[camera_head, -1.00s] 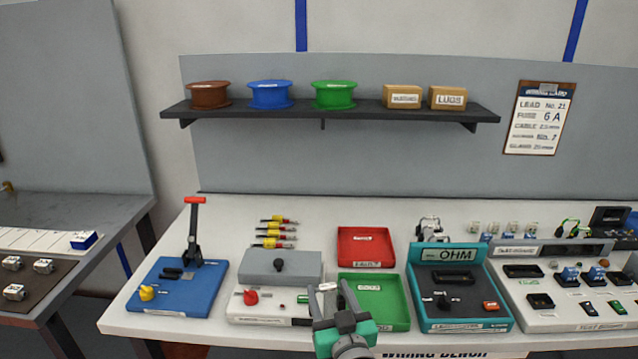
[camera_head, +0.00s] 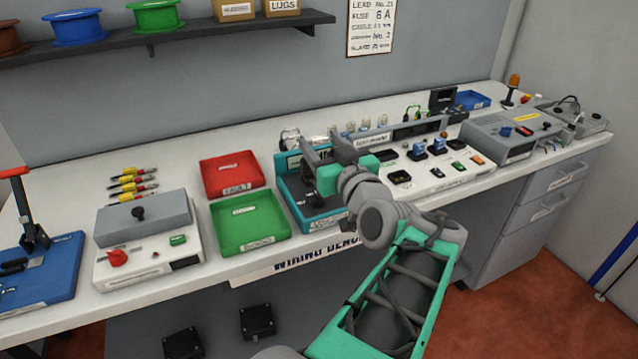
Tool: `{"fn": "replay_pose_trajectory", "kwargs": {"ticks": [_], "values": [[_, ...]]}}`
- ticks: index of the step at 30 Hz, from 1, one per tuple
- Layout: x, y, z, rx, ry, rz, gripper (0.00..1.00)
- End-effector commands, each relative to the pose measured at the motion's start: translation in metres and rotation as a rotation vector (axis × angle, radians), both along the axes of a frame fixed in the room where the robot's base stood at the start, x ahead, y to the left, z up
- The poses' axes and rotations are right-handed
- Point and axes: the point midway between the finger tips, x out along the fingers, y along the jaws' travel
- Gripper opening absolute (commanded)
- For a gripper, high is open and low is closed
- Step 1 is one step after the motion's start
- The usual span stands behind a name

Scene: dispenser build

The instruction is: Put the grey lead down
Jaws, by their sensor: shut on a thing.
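My gripper (camera_head: 332,145) is shut and stands over the teal tester (camera_head: 322,222), whose panel it partly covers. The grey lead between its fingers is mostly hidden by the fingers and too small to make out clearly. The green tray (camera_head: 262,238) is left of the gripper, beside the tester. The red tray (camera_head: 252,183) is just behind the green one. Both trays look empty apart from a small label inside each.
A white-and-grey box with a red knob (camera_head: 148,262) and a blue press (camera_head: 52,272) stand left. Several yellow-and-red leads (camera_head: 135,186) lie behind the box. A white panel with switches (camera_head: 445,172) fills the right. The shelf (camera_head: 170,38) hangs above.

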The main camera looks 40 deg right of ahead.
Motion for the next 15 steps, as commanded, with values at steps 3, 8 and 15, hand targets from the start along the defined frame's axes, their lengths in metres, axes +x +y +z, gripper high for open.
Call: {"fn": "replay_pose_trajectory", "kwargs": {"ticks": [3,8,15], "values": [[-0.008,0.0,0.005,0.0,-0.001,0.009,0.06],[-0.008,0.001,0.006,0.001,-0.001,0.011,0.06],[0.004,-0.008,-0.001,0.006,-0.001,0.015,0.06]]}}
